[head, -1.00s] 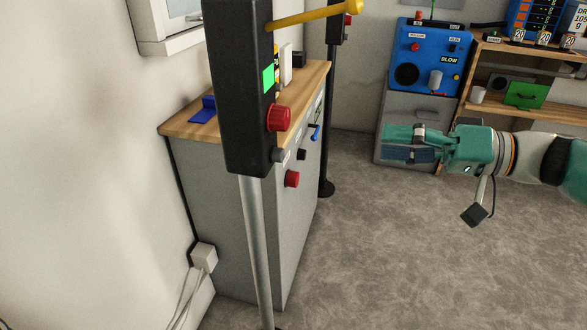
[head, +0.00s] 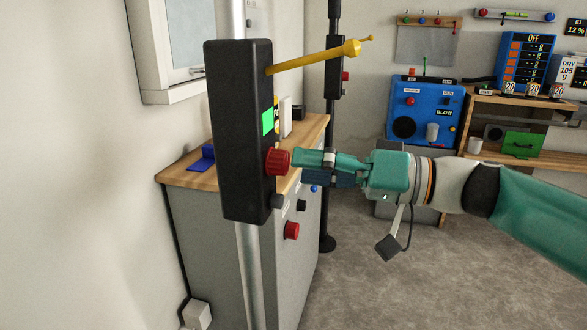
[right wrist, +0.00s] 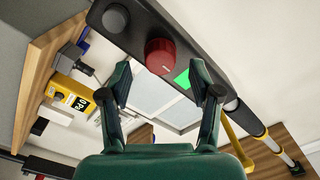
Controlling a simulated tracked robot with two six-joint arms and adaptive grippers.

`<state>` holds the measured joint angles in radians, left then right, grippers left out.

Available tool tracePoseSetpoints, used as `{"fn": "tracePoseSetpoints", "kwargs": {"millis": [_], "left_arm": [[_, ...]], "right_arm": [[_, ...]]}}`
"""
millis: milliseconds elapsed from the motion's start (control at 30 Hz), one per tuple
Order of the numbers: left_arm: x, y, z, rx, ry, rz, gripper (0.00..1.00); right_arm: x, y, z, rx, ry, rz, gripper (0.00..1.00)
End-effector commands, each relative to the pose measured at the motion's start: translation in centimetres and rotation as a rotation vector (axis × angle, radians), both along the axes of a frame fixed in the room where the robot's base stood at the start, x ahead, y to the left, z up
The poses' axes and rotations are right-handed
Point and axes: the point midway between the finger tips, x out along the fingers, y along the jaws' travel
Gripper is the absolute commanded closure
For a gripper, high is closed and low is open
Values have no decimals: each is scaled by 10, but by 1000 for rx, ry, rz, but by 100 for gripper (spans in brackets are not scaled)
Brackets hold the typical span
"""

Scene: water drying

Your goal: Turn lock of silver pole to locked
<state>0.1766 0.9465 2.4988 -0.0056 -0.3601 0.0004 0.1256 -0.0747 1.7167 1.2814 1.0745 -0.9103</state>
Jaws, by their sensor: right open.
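The silver pole (head: 250,275) stands upright in the head view and carries a tall black box (head: 238,130). On the box are a red knob (head: 277,161), a green patch (head: 268,122), a grey knob (head: 278,201) and a yellow lever (head: 315,60). The red knob also shows in the right wrist view (right wrist: 162,56), ahead of and between the fingertips. My right gripper (head: 298,166) is open and empty, its fingertips just right of the red knob. Whether they touch it I cannot tell. My left gripper is not in view.
A grey cabinet with a wooden top (head: 180,172) stands behind the pole, with a blue item (head: 203,158) on it. A second black pole (head: 328,190) stands behind. A blue machine (head: 423,110) and wooden shelf (head: 515,157) are at the back right. The floor at right is clear.

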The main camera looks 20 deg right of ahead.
Motion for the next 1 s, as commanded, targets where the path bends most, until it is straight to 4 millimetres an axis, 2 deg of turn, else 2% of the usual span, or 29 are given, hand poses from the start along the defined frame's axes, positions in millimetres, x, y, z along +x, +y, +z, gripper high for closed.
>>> {"fn": "tracePoseSetpoints", "kwargs": {"millis": [100, 233, 600, 900, 967, 1000], "left_arm": [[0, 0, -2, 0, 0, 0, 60], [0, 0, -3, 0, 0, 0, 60], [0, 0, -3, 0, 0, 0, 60], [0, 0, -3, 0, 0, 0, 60], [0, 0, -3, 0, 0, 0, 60], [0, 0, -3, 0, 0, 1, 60]], "right_arm": [[10, 15, 0, 0, 0, 3, 37], [16, 24, 0, 0, 0, 1, 37], [19, 28, 0, 0, 0, 0, 37], [19, 27, 0, 0, 0, 0, 87], [19, 27, 0, -1, 0, -1, 97], [19, 22, 0, -1, 0, -4, 97]]}}
